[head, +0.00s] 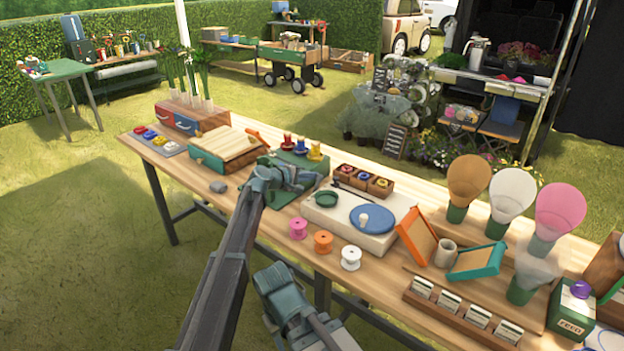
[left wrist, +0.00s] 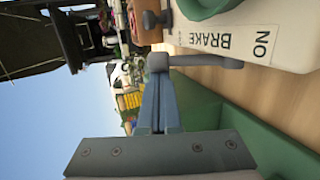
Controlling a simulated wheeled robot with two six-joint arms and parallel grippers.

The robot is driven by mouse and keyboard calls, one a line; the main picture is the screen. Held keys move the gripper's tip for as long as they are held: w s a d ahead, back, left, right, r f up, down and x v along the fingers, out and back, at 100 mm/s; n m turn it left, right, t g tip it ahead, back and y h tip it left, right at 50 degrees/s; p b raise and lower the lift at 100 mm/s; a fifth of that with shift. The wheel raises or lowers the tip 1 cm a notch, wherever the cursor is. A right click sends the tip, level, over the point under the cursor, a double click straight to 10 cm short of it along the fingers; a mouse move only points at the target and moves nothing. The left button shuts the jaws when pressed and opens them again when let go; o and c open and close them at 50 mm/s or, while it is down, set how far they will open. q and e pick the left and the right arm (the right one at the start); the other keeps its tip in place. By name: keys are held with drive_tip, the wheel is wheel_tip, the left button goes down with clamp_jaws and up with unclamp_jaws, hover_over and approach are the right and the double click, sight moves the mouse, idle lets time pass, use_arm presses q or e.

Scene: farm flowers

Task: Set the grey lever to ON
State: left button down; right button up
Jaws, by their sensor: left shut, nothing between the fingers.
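The grey lever (left wrist: 205,61) shows in the left wrist view as a bar with a rounded knob end, beside a white label reading BRAKE and ON on the white machine (left wrist: 290,22). In the head view the white machine (head: 350,237) carries a blue disc and a green ring. My left gripper (head: 318,172) is at the machine's far left corner, shut and empty. In the left wrist view its fingertips (left wrist: 160,78) are right by the lever's knob; whether they touch it is unclear. My right gripper (head: 290,300) hangs low before the table, its fingers not distinguishable.
A green stand with coloured spools (head: 300,150) and a wooden box of spools (head: 362,181) are close to my left gripper. Pink, orange and white spools (head: 323,241) stand at the table's front edge. An orange frame (head: 417,237) leans at the machine's right.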

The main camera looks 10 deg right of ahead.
use_arm(q)
drive_tip(key=shift+s+a+f+t+h+b, duration=0.1)
drive_tip(key=shift+s+a+t+h+b, duration=0.45)
drive_tip(key=shift+b, duration=0.9)
drive_tip(key=shift+s+a+f+t+h+b, duration=0.1)
drive_tip(key=shift+a+t+h+b, duration=0.15)
drive_tip(key=shift+h+b, duration=0.85)
drive_tip(key=shift+s+a+f+t+h+b, duration=0.1)
drive_tip(key=shift+s+a+t+h+b, duration=0.3)
drive_tip(key=shift+b, duration=1.4)
drive_tip(key=shift+s+a+r, duration=0.1)
drive_tip(key=shift+a+r, duration=0.1)
drive_tip(key=shift+a, duration=0.1)
drive_tip(key=shift+s+a+r, duration=0.1)
drive_tip(key=shift+a+r, duration=0.05)
drive_tip(key=shift+s+a, duration=0.3)
drive_tip(key=shift+a, duration=0.05)
drive_tip(key=shift+s+a+f+b, duration=0.55)
drive_tip(key=shift+s+a+b, duration=0.05)
drive_tip(key=shift+a, duration=0.05)
